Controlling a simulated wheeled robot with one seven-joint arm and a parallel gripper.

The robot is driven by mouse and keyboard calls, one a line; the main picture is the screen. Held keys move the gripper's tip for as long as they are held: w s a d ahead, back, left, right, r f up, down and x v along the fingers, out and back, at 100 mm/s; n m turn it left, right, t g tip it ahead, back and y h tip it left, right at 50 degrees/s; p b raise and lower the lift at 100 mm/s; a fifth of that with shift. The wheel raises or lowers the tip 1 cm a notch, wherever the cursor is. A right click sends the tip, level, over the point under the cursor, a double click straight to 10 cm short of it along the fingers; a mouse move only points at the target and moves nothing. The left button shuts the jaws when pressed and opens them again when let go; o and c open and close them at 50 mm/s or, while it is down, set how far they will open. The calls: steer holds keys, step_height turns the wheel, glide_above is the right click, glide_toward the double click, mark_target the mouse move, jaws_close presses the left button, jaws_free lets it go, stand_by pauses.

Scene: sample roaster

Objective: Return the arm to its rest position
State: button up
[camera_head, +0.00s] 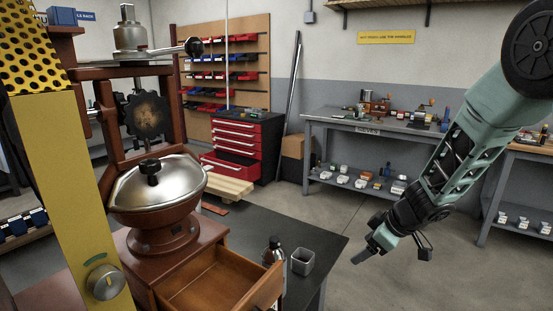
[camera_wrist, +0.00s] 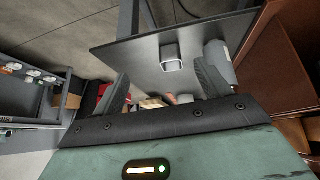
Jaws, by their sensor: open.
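My gripper (camera_head: 372,250) hangs at the end of my green arm, in the air to the right of the dark table (camera_head: 325,243). In the wrist view its two dark fingers (camera_wrist: 163,88) are spread apart with nothing held between them. The small grey square cup (camera_head: 302,262) stands on the table near its right edge, apart from my gripper. It also shows beyond the fingers in the wrist view (camera_wrist: 171,57).
A large brown grinder (camera_head: 150,190) with an open wooden drawer (camera_head: 225,285) stands at left. A bottle (camera_head: 275,252) is beside the cup. A grey workbench (camera_head: 335,121) stands behind, and another bench (camera_head: 530,148) at right. Open floor lies below my gripper.

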steer(key=s+a+r+m+t+h+p, duration=0.1)
steer(key=s+a+r+p, duration=0.2)
steer(key=r, duration=0.4)
steer(key=s+a+r+m+h+p, duration=0.2)
steer(key=s+a+r, duration=0.1)
steer(key=s+r, duration=0.35)
steer(key=s+a+r+g+p, duration=0.1)
steer(key=s+r+g+p, duration=0.1)
steer(key=s, duration=1)
steer(key=s+a+r+g+h+p, duration=0.1)
steer(key=s+r+g+p, duration=0.1)
steer(key=s, duration=1.1)
steer(key=shift+s+a+r+g, duration=0.3)
steer(key=shift+r+g, duration=0.5)
steer(key=shift+r, duration=0.15)
